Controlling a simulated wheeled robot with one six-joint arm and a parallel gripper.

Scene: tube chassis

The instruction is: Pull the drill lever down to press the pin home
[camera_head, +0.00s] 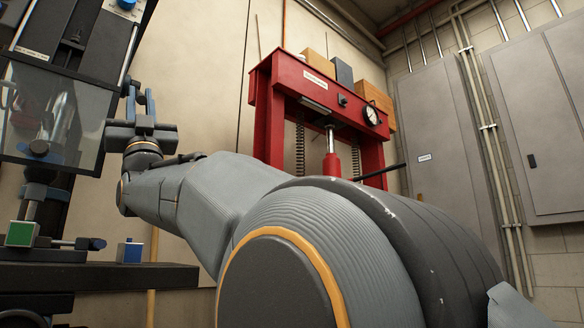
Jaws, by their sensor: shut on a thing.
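The drill press stands at the left edge, with a dark head (75,40) and a clear guard (75,120). Its drill lever (129,55) is a pale metal rod on the right side of the head, slanting down towards my gripper. My gripper (139,98) points up at the lever's lower end, its fingers closed around it; the exact contact is small and partly hidden. A green block (21,234) sits on the dark drill table (110,278) below the spindle. I cannot make out the pin.
A blue block (130,252) stands on the drill table near its right part. A red hydraulic press (325,95) with boxes on top stands behind my arm. Grey cabinets (445,150) line the right wall. My arm covers much of the lower middle.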

